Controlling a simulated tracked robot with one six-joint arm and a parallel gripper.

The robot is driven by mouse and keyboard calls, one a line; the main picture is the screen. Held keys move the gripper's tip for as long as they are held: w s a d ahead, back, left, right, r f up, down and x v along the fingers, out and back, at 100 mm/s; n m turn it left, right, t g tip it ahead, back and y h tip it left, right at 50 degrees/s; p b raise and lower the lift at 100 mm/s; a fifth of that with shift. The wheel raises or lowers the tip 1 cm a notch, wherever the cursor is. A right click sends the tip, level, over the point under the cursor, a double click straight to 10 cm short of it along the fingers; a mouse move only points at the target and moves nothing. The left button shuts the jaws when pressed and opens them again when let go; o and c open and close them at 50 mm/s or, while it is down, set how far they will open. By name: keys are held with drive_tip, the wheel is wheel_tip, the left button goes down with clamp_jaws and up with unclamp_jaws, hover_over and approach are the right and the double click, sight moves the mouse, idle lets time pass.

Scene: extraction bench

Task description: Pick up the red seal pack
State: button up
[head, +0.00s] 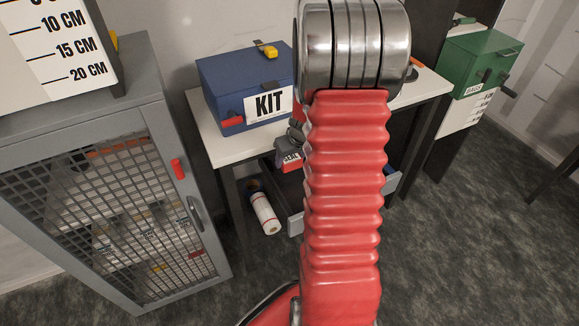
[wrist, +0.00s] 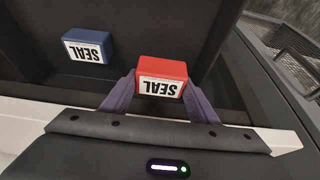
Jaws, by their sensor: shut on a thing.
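The red seal pack (wrist: 161,77) is a small red box with a white label reading SEAL. In the wrist view it sits between the two purple-grey fingers of my gripper (wrist: 158,97), which are shut on it from both sides. In the head view the red seal pack (head: 291,163) shows near the table's front edge by the open drawer, partly hidden by my red arm. My gripper (head: 290,152) is mostly hidden there too.
A blue seal pack (wrist: 88,49) lies in the dark drawer, left of the red one. A blue KIT box (head: 245,90) stands on the white table (head: 207,122). The open drawer (head: 295,222) juts out in front. A mesh cabinet (head: 120,200) stands at left.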

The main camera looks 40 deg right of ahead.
sight(290, 157)
wheel_tip(290, 157, up, 13)
drive_tip(key=shift+f, duration=0.2)
idle(0.6)
